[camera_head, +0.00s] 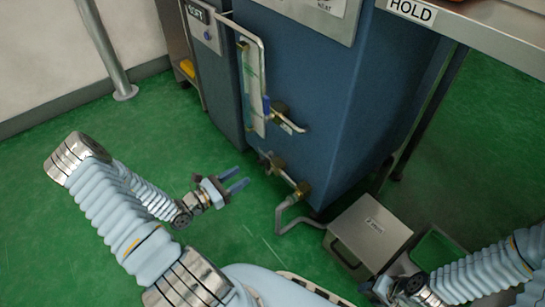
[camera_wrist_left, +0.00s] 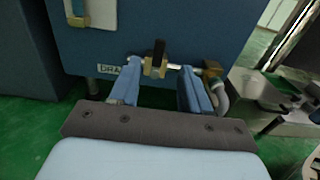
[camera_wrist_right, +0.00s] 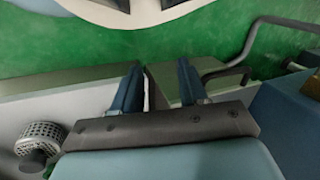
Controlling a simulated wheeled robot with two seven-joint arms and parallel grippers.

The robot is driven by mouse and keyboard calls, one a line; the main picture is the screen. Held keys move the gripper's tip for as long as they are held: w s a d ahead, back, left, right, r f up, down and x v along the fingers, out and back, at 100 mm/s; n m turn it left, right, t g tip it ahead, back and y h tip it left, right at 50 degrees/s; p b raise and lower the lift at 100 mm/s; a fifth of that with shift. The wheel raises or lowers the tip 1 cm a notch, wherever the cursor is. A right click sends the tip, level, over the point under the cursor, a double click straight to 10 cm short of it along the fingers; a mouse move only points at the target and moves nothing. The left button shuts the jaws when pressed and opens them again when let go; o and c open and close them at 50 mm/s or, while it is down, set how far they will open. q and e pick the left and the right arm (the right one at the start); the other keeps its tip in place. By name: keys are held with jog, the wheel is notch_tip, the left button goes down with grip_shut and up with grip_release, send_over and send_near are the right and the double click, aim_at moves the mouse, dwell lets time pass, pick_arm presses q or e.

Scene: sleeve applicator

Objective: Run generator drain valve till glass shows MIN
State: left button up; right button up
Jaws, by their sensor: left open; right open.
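The blue generator (camera_head: 330,75) stands at the centre of the head view. Its sight glass (camera_head: 252,85) is a tall framed gauge on the front; its level marks are too small to read. The drain valve (camera_wrist_left: 155,68) is brass with a black lever (camera_wrist_left: 158,48), beside a partly hidden label starting "DRA" (camera_wrist_left: 108,70). It also shows low on the generator in the head view (camera_head: 272,162). My left gripper (camera_head: 236,182) is open and empty, facing the valve from a short distance, with the valve between its fingers' lines in the left wrist view. My right gripper (camera_wrist_right: 160,88) is open and empty.
A grey drain pipe (camera_head: 282,222) bends from a brass elbow (camera_head: 302,189) toward a metal box (camera_head: 370,232) on the green floor. A steel shelf marked HOLD (camera_head: 480,30) is at upper right.

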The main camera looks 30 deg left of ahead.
aim_at(266, 161)
pick_arm(q)
jog(key=b+x, duration=0.1)
jog(key=x, duration=1.1)
jog(key=shift+w+d, duration=0.15)
jog(key=shift+c, duration=0.5)
grip_shut()
